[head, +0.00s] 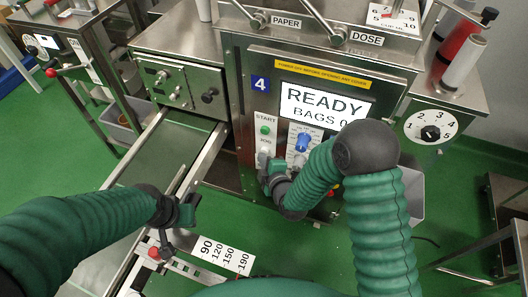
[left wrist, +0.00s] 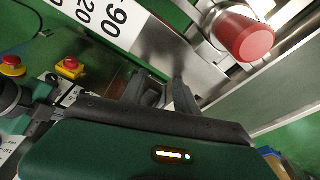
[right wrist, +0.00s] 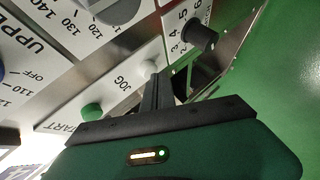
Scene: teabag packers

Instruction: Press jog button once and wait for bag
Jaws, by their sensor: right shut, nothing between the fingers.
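The machine panel's screen (head: 325,105) reads READY and BAGS 0. Below it, a white strip carries a green START button (head: 265,129) and the JOG label (head: 265,140). A pale jog button (head: 264,154) shows just under that label. My right gripper (head: 268,172) is shut and empty, with its tips right by the jog button; contact cannot be told. In the right wrist view its fingers (right wrist: 158,88) stand beside the JOG label (right wrist: 132,79) and partly hide the button. My left gripper (head: 185,205) is open and empty over the chute's near end; its fingers (left wrist: 163,92) show apart.
A metal chute (head: 203,160) runs out at the left, with a red knob (head: 154,253) and a number scale (head: 223,254) near its end. A blue dial (head: 303,141) sits right of the buttons. A bin (head: 416,195) stands at the right.

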